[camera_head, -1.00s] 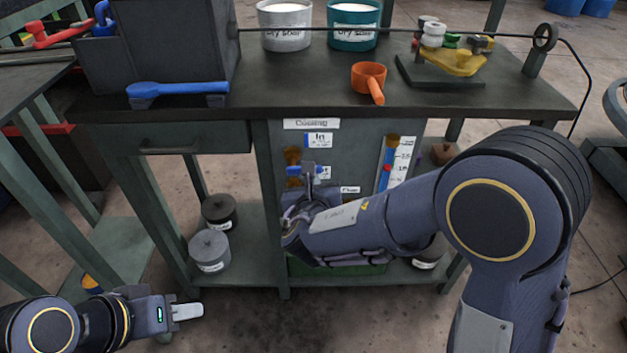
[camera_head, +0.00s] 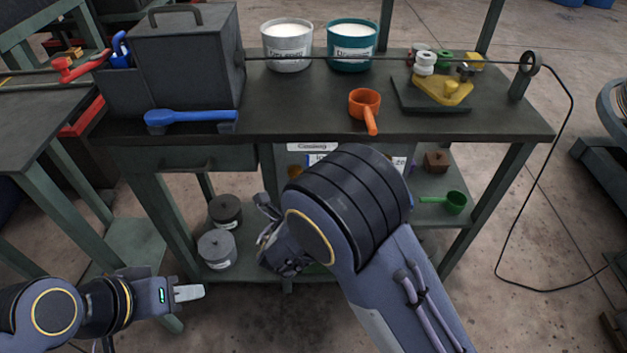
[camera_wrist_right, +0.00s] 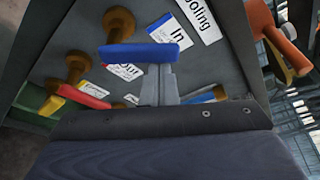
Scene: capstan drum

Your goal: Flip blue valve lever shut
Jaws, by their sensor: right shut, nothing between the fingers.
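The blue valve lever (camera_wrist_right: 140,56) is a flat blue bar on a brass valve stem, beside the white "In" label (camera_wrist_right: 172,38) in the right wrist view. In that view my right gripper (camera_wrist_right: 166,72) is shut and empty, its tips close to the lever's lower edge; I cannot tell whether they touch. In the head view my right arm hides the lever, and my right gripper (camera_head: 266,208) is partly visible in front of the bench. My left gripper (camera_head: 189,293) is at lower left, away from the bench, its finger gap not discernible.
Red (camera_wrist_right: 82,95) and yellow (camera_wrist_right: 50,105) levers sit left of the blue one in the wrist view. The bench top (camera_head: 300,110) holds a blue-handled tool (camera_head: 190,116), an orange cup (camera_head: 364,103) and two buckets.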

